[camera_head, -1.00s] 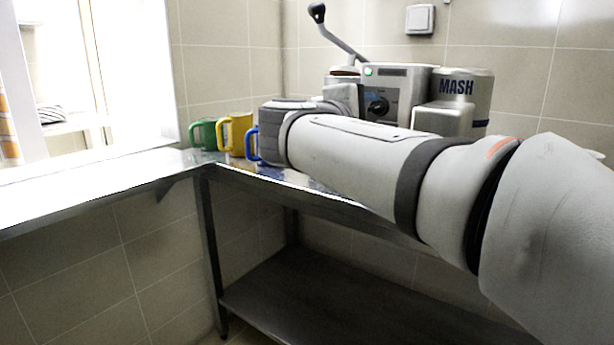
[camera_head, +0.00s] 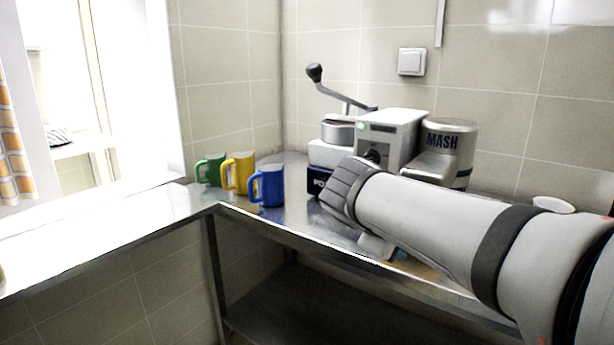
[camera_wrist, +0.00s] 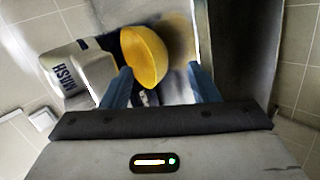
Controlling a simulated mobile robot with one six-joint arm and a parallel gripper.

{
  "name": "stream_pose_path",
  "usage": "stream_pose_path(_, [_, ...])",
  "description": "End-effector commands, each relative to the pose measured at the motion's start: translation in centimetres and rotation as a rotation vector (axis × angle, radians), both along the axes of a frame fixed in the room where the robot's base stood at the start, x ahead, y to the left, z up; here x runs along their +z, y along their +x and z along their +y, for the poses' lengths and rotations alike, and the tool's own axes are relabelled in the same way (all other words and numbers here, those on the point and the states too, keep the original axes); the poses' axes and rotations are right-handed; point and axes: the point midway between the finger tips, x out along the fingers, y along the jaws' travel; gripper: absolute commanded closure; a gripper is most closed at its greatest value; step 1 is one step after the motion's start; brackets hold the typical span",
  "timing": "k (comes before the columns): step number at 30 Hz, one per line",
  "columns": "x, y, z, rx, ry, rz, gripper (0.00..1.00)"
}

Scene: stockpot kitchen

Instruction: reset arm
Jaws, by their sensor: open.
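My arm reaches in from the right in the head view and bends down over the steel counter (camera_head: 330,228). My gripper shows in the wrist view (camera_wrist: 159,68), with its two blue-grey fingers apart and nothing held between them. A yellow bowl (camera_wrist: 143,57) lies beyond the fingertips in that view. In the head view the arm hides most of the gripper and the counter beneath it.
A green mug (camera_head: 209,170), a yellow mug (camera_head: 239,173) and a blue mug (camera_head: 269,187) stand left of my arm. Behind it are a lever machine (camera_head: 392,138) and a MASH container (camera_head: 447,147). A white bowl (camera_head: 553,205) sits right. The left counter (camera_head: 110,225) looks clear.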

Motion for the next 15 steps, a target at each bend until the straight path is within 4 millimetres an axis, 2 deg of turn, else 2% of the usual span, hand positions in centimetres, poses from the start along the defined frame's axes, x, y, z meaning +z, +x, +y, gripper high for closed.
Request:
stream_pose_path(1, [1.6,-1.2,-0.6,-0.034,0.059,0.027,0.45])
stream_pose_path(7, [1.3,-5.9,-1.0,-0.179,0.322,0.118,0.45])
stream_pose_path(15, [2.3,-12.1,0.3,-0.411,0.671,0.185,0.45])
